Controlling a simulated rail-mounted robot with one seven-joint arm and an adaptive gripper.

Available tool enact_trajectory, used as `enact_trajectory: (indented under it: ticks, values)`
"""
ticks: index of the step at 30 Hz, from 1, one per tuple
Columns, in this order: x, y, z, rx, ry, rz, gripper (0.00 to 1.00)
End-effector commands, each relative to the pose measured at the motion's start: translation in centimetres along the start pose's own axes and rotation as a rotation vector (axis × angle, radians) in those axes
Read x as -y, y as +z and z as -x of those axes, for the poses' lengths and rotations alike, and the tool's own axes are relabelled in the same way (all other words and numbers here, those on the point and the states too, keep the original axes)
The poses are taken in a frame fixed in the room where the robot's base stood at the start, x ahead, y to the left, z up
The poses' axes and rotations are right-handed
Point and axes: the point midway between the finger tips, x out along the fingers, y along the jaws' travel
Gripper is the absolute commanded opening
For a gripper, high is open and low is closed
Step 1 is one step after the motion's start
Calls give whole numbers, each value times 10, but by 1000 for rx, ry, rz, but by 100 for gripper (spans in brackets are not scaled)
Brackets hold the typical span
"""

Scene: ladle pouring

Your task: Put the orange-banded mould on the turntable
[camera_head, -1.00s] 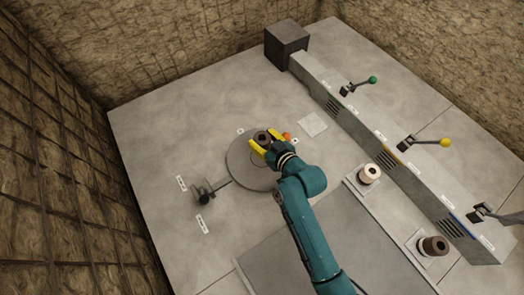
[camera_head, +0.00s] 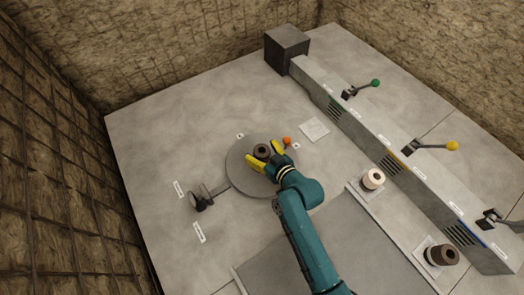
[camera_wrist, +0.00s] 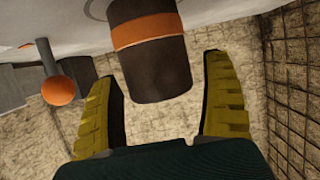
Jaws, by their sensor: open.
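The orange-banded mould (camera_wrist: 151,62) is a dark cylinder with an orange stripe. In the head view the mould (camera_head: 262,150) stands on the round grey turntable (camera_head: 239,172), towards its far side. My gripper (camera_head: 267,156) is open, with its yellow fingers around the mould. In the wrist view the open fingers of my gripper (camera_wrist: 165,110) stand to either side of the mould's end, with gaps on both sides. The band does not show clearly in the head view.
An orange ball (camera_head: 287,140) is close by the turntable's right edge. A black lever (camera_head: 203,197) is at its left. A white mould (camera_head: 373,179) and a dark mould (camera_head: 441,255) stand at right, beside a long grey channel (camera_head: 400,155) with levers. A white square plate (camera_head: 315,130) is bare.

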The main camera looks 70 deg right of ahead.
Motion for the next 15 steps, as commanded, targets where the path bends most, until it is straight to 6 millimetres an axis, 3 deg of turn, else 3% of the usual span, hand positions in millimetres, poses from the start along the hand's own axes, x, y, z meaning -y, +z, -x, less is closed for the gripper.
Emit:
enact_trajectory:
  ticks: [5,15]
  values:
    - [0,-4,6,2,0,-1,81]
    - [-1,-6,87,3,2,-2,81]
